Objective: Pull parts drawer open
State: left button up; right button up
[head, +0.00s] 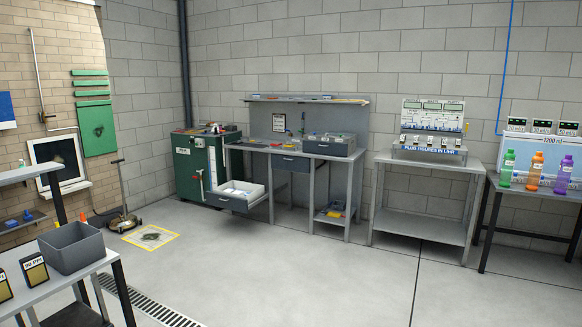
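A grey workbench (283,151) stands against the back wall. At its left, a drawer with a dark front (225,202) is pulled well out, with pale contents in its white interior. A second dark drawer front (291,163) sits flush under the middle of the bench. A grey box-like unit (330,148) stands at the bench's right end. No label shows which drawer is the parts drawer. Neither of my grippers is in view.
A green cabinet (190,170) stands left of the bench, and a grey table (420,228) stands to the right. A yellow-edged floor mat (132,238) lies before the cabinet. A grey bin (72,250) is on the near-left table. The middle floor is clear.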

aim_at(300, 165)
jog(key=i+u, duration=0.15)
jog(key=i, duration=4.95)
